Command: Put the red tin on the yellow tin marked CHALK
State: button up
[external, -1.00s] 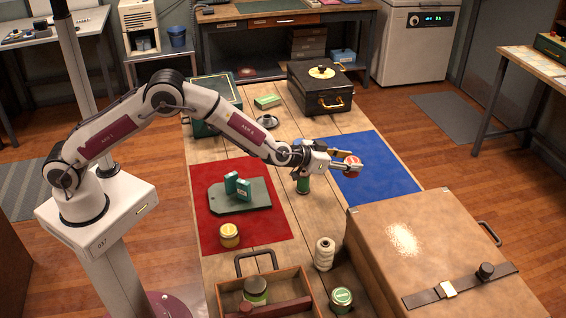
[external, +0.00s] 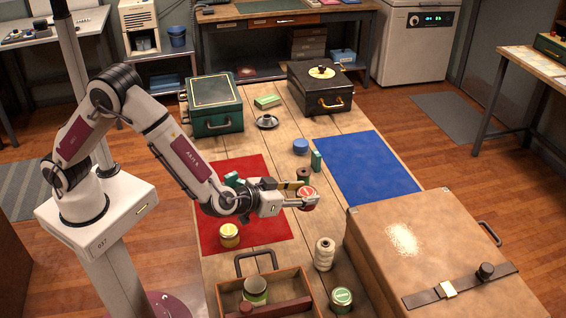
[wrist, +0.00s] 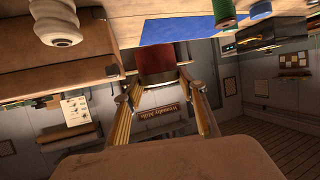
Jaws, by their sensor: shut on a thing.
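The red tin (external: 307,203) has a pale label on its top. My gripper (external: 309,193) is shut on it and holds it above the bare wood between the red and blue mats. In the wrist view, the red tin (wrist: 157,58) sits between the fingertips of my gripper (wrist: 160,84). A yellow tin (external: 229,236) stands upright on the front part of the red mat (external: 275,228), to the left of and nearer than my gripper. Its marking is too small to read. The yellow tin is not seen in the wrist view.
A white spool (external: 324,254) and a green tin (external: 341,300) stand near the front, beside an open wooden tray (external: 290,283) with a raised handle. A large brown case (external: 425,240) is at right.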

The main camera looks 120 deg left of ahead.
jog(key=s+d+r+n+g, duration=0.1)
jog(key=s+d, duration=0.6)
jog(key=d, duration=0.1)
jog(key=r+n+g+y, duration=0.1)
jog(key=r+n+g, duration=0.1)
send_over(225, 232)
jog(key=shift+d+f, duration=0.1)
jog(key=shift+f, duration=0.15)
jog(key=shift+f, duration=0.2)
jog(key=shift+f, duration=2.75)
jog(key=shift+f, duration=2.1)
jog(key=shift+f, duration=0.15)
jog(key=o, duration=1.2)
jog(key=shift+o, duration=0.3)
